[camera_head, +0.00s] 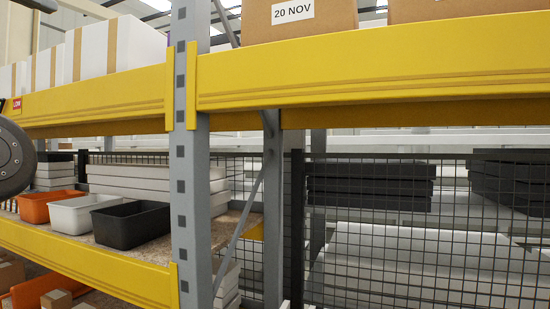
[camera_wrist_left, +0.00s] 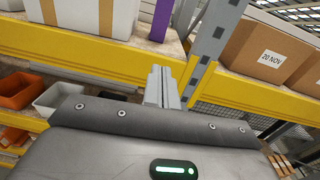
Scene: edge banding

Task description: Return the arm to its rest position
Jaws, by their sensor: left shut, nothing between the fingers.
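A dark rounded part of my left arm (camera_head: 14,158) shows at the left edge of the head view, in front of the rack. The fingers are not seen there. In the left wrist view, my left gripper (camera_wrist_left: 162,88) has its two grey fingers together, with nothing between them. They point toward the yellow beam and the grey upright of the rack. Whether they touch the rack cannot be told. My right gripper is in neither view.
A yellow upper beam (camera_head: 370,65) and a grey upright (camera_head: 190,200) stand ahead. The lower shelf holds an orange bin (camera_head: 48,204), a white bin (camera_head: 80,214) and a black bin (camera_head: 131,225). A box labelled "20 NOV" (camera_head: 300,24) sits above. Black mesh (camera_head: 420,250) lies behind.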

